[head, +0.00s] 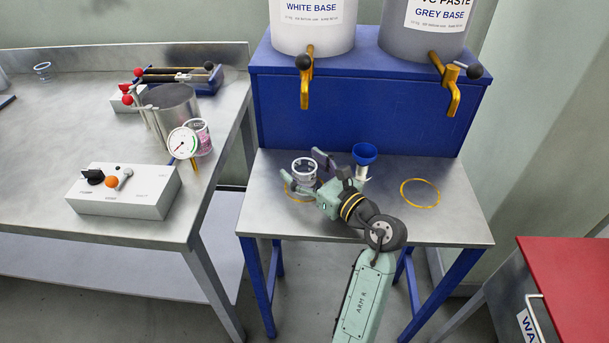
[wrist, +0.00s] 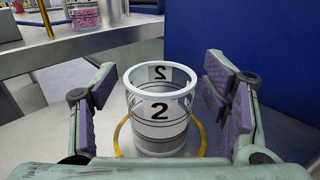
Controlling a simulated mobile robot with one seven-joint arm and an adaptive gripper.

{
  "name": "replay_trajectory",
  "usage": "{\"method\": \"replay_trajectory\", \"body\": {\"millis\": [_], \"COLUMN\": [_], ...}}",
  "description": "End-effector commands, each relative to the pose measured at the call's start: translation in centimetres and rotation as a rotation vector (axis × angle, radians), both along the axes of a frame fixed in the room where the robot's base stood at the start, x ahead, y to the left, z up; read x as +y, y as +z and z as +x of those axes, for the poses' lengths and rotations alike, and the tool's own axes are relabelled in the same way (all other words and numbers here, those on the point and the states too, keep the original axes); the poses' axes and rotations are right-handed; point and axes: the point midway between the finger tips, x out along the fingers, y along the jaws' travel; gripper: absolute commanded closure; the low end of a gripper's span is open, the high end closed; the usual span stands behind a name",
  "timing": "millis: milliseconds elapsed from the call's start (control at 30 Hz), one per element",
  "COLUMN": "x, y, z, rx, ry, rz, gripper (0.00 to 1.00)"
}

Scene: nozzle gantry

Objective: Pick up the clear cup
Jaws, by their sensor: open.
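The clear cup (wrist: 158,112) stands upright on the metal shelf in the wrist view, with a dark "2" on its side and line marks. It stands within a yellow ring (wrist: 122,140) on the shelf. In the head view the clear cup (head: 304,171) is at the left part of the shelf, partly hidden by my gripper. My gripper (head: 303,168) is open, with one finger on each side of the cup. In the wrist view my gripper (wrist: 162,85) shows purple pads apart from the cup wall on both sides, with visible gaps.
A blue funnel-like cup (head: 364,154) stands right behind my gripper. An empty yellow ring (head: 420,193) lies at the right of the shelf. Two yellow taps (head: 306,85) hang above from the buckets. A bench with a control box (head: 125,190) and pink-filled cup (head: 198,137) is at left.

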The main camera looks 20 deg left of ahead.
Motion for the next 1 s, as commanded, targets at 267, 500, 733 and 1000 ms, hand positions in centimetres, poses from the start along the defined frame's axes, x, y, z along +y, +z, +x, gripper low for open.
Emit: {"method": "replay_trajectory", "body": {"millis": [267, 500, 733, 1000], "x": [-0.02, -0.04, -0.04, -0.04], "y": [-0.03, -0.03, -0.03, 0.00], "z": [0.00, -0.01, -0.01, -0.02], "rx": [0.000, 0.000, 0.001, 0.000], "ry": [0.000, 0.000, 0.000, 0.000], "rz": [0.000, 0.000, 0.000, 0.001], "gripper": [0.39, 0.55, 0.70, 0.88]}}
